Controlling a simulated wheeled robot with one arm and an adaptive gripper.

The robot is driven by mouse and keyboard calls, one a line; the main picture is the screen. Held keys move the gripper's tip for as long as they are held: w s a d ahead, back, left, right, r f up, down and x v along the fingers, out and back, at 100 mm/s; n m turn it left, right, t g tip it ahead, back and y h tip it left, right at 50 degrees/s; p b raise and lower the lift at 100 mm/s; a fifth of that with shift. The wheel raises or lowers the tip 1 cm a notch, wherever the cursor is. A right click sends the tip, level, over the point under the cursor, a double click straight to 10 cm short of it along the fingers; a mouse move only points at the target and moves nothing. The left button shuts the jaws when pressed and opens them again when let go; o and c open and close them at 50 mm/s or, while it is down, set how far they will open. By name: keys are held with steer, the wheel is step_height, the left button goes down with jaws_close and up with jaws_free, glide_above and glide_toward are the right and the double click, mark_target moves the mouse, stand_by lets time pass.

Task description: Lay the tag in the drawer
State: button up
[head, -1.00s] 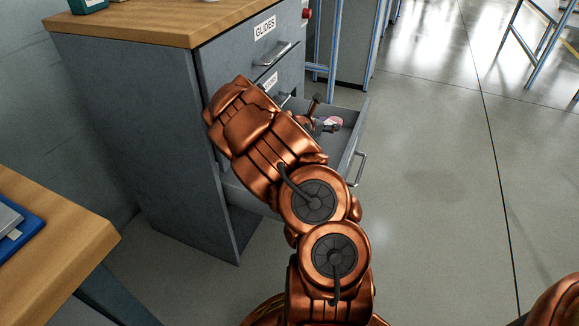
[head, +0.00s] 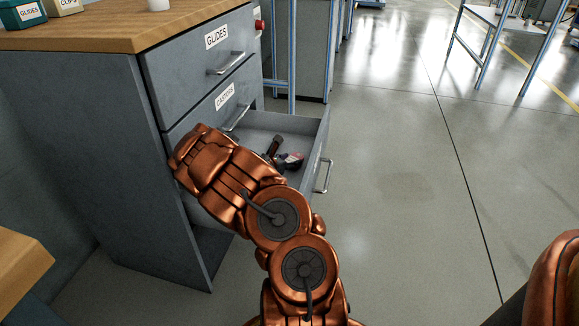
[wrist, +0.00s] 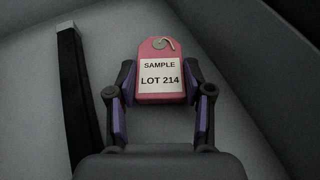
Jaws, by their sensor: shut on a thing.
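The tag is a pinkish-red plate with a white label reading SAMPLE LOT 214, seen in the wrist view (wrist: 160,70). My gripper (wrist: 160,88) is shut on its sides, one finger on each edge. In the head view my gripper (head: 285,157) is inside the open drawer (head: 290,123), with a bit of the pink tag (head: 295,158) showing at its tip. The drawer's grey floor (wrist: 225,75) lies behind the tag in the wrist view. I cannot tell whether the tag touches it. My arm hides the drawer's near part.
A long dark bar (wrist: 72,100) lies left of my gripper in the wrist view. Shut drawers, one labelled GLIDES (head: 216,37), sit above the open one in the grey cabinet (head: 85,130). A wooden table corner (head: 20,265) is at lower left. Floor to the right is clear.

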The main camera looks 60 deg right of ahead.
steer(key=shift+f, duration=0.6)
steer(key=shift+r, duration=0.15)
steer(key=o, duration=1.1)
